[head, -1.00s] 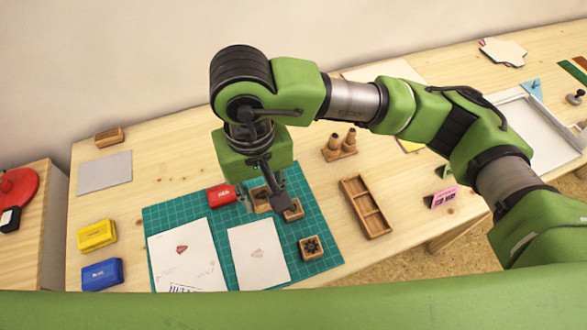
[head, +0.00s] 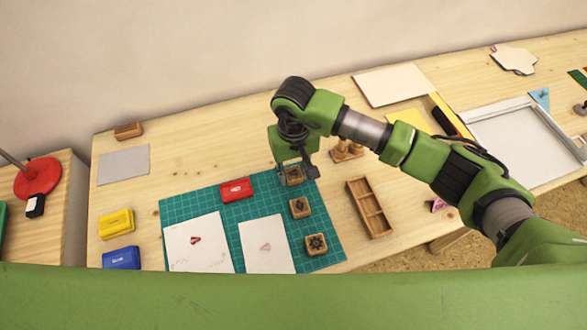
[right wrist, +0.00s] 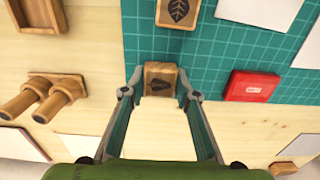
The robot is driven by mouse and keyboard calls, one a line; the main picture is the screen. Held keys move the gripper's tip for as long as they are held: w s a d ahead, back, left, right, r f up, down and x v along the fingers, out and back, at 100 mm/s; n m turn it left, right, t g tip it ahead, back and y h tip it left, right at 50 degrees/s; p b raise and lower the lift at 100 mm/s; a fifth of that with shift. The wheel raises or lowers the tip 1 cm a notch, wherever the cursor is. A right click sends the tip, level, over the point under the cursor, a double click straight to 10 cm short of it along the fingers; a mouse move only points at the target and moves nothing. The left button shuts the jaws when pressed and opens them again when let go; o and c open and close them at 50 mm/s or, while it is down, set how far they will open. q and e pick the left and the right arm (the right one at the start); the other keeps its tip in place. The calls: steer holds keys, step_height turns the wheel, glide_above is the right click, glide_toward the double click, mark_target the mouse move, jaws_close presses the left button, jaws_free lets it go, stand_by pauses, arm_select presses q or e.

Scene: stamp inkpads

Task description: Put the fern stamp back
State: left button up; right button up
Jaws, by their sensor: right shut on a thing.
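My right gripper (head: 295,172) is shut on a small wooden stamp block (head: 292,177) at the far edge of the green cutting mat (head: 185,208). In the right wrist view the block (right wrist: 160,80) sits between the fingertips, with a dark motif too small to identify as a fern. Whether it touches the surface is unclear. A second stamp (head: 300,208), with a leaf motif in the right wrist view (right wrist: 179,11), rests on the mat nearer the front. A third stamp (head: 316,245) with a dark motif is closer still. A wooden compartment tray (head: 378,227) stands right of the mat. My left gripper is out of view.
A red inkpad (head: 237,189) and two paper sheets (head: 197,250) lie on the mat. Yellow (head: 116,223) and blue (head: 121,258) inkpads are at left. A wooden piece with two pegs (head: 347,151) stands behind the tray. Bare table lies between mat and tray.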

steer(key=shift+f, duration=0.15)
steer(key=shift+f, duration=0.1)
steer(key=shift+f+b, duration=0.15)
steer(key=shift+b, duration=0.15)
steer(key=o, duration=0.9)
